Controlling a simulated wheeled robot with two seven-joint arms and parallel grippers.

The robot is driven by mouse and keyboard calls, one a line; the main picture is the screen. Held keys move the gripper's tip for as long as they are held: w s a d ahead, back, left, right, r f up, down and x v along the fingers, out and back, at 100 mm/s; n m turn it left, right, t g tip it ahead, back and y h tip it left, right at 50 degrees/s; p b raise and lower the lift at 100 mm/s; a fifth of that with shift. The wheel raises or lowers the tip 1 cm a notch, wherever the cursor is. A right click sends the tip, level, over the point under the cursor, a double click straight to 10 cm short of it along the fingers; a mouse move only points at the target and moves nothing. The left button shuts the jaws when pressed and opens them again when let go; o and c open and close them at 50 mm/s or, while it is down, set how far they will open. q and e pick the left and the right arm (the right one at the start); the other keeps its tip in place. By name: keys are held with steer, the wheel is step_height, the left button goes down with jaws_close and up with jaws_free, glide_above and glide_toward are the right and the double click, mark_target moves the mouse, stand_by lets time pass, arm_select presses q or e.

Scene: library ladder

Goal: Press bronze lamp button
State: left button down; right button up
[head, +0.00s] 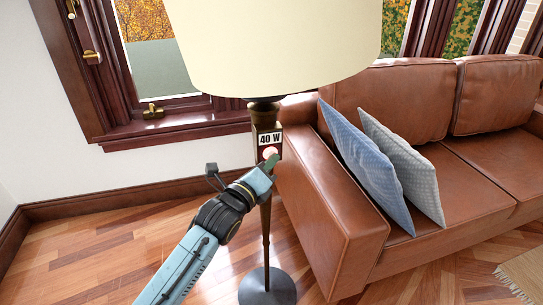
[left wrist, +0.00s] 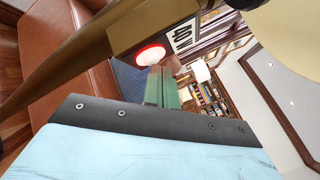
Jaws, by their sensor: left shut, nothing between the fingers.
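A floor lamp with a bronze post (head: 265,228) and a cream shade (head: 275,40) stands in the middle of the head view. Its dark bronze block carries a white "40 W" label (head: 270,139) with a round button (head: 269,153) just below it. In the left wrist view the button (left wrist: 150,55) looks red with a pale centre. My left gripper (head: 271,162) is shut and empty, its tips at the lower edge of the button. In the left wrist view the greenish fingers (left wrist: 162,88) are close to the button; I cannot tell whether they touch it. My right gripper is not in view.
A brown leather sofa (head: 335,200) with two blue-grey cushions (head: 365,165) stands right beside the lamp. A dark wood window sill (head: 180,124) is behind it. The round lamp base (head: 267,288) rests on the wooden floor, which is clear at the left.

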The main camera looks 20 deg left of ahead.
arm_select(q)
steer(key=shift+s+d+p, duration=0.3)
steer(key=shift+s+p, duration=0.15)
steer(key=s+d, duration=0.1)
steer(key=s+d+p, duration=0.1)
steer(key=s, duration=0.1)
steer(key=s+d+p, duration=0.1)
steer(key=s, duration=0.1)
steer(key=shift+d, duration=0.15)
stand_by(0.3)
stand_by(1.3)
